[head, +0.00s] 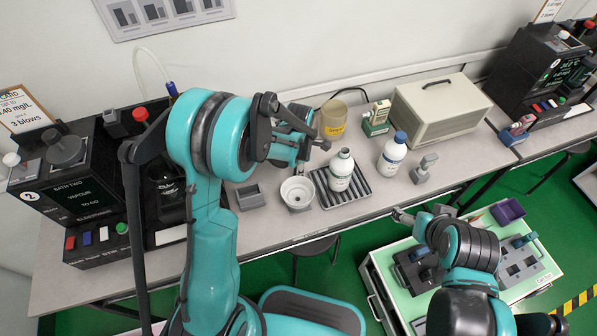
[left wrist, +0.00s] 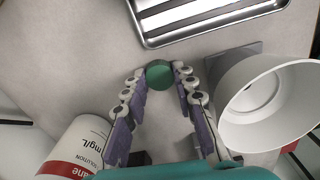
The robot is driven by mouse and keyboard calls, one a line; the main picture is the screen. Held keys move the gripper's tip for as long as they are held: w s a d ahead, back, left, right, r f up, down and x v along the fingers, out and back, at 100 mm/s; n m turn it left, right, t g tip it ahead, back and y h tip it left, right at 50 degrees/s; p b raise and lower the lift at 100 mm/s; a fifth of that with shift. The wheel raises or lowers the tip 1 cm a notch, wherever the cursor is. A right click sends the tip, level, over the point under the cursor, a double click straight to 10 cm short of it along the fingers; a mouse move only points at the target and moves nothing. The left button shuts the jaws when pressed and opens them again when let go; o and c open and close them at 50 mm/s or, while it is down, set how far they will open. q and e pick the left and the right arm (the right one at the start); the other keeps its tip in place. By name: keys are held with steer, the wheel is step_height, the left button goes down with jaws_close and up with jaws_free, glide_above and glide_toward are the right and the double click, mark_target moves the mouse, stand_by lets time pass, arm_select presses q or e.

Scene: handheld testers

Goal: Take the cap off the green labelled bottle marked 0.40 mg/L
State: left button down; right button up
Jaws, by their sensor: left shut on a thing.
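The green labelled bottle (head: 340,170) stands upright on the ribbed metal tray (head: 357,195) in the head view. Its neck looks dark and uncapped; the label text is too small to read. My left gripper (head: 300,167) is left of the bottle, above the bench. In the left wrist view, my left gripper (left wrist: 160,82) is shut on a round green cap (left wrist: 160,73) at its fingertips. The cap is apart from any bottle, and the tray's edge (left wrist: 205,35) lies beyond it. My right gripper (head: 400,215) is by the bench's front edge; its finger opening is unclear.
A white funnel-like cup (head: 297,193) is beside the tray, also at the right of the wrist view (left wrist: 270,100). A red labelled bottle (left wrist: 80,145) is lower left there. A blue capped bottle (head: 392,152) stands right of the tray. A black tester (head: 68,185) stands left.

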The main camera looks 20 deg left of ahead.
arm_select(q)
steer(key=shift+f, duration=0.1)
steer(key=c, duration=1.6)
jaws_free()
steer(key=shift+f, duration=0.15)
steer(key=shift+c, duration=0.2)
steer(key=o, duration=0.4)
steer(key=shift+r, duration=0.2)
